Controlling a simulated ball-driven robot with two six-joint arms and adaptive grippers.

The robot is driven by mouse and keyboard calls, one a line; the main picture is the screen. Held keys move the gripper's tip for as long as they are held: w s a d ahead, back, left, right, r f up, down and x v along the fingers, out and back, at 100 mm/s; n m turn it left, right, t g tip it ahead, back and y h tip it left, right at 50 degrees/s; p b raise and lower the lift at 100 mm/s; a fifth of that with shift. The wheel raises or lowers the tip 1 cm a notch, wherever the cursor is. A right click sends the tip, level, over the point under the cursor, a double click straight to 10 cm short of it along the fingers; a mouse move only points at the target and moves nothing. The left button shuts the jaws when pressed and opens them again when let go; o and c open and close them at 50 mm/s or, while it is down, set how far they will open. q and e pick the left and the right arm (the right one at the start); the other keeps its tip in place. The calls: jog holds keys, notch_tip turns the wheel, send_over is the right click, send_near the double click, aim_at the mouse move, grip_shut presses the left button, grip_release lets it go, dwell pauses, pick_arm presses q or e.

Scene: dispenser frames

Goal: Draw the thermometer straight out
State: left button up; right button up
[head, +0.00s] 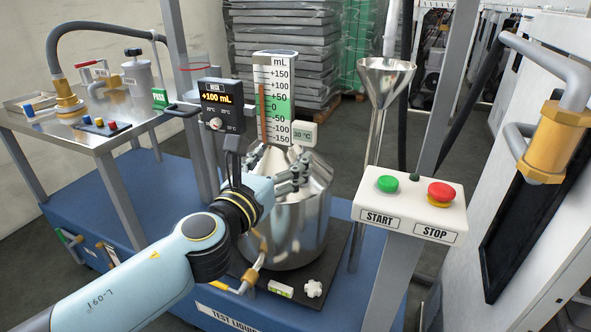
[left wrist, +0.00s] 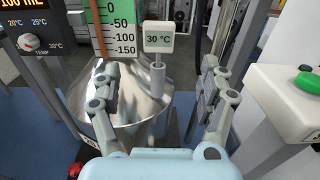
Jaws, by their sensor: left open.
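The thermometer (head: 304,134) is a small pale box reading 30 °C, standing upright over the steel pot (head: 318,225). In the left wrist view the thermometer (left wrist: 158,38) shows its grey stem going down to the pot (left wrist: 135,115); the stem's lower end is hidden. My left gripper (head: 278,163) is open over the pot, just below the reading box in the head view. In the left wrist view, the fingers of my left gripper (left wrist: 158,82) are spread wide on either side of the stem, with gaps on both sides. My right gripper is not in view.
A volume scale (head: 275,95) stands behind the pot. A dial box (head: 217,105) reading +100 mL is at left. A START/STOP panel (head: 410,207) and a metal funnel (head: 385,85) are at right. A steel side table (head: 105,115) stands at far left.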

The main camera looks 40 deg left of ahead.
pick_arm(q)
jog(key=x, duration=1)
jog(key=shift+w+a+f+p, duration=0.2)
jog(key=shift+w+a+p, duration=0.05)
jog(key=shift+w+p, duration=0.05)
jog(key=shift+c, duration=0.3)
jog(key=c, duration=1.2)
jog(key=shift+r+p, duration=0.7)
notch_tip(320, 180, up, 9)
jog(key=p, duration=0.9)
send_over(302, 132)
jog(key=shift+s+d+r, duration=0.1)
jog(key=shift+s+d, duration=0.05)
jog(key=shift+s, duration=0.25)
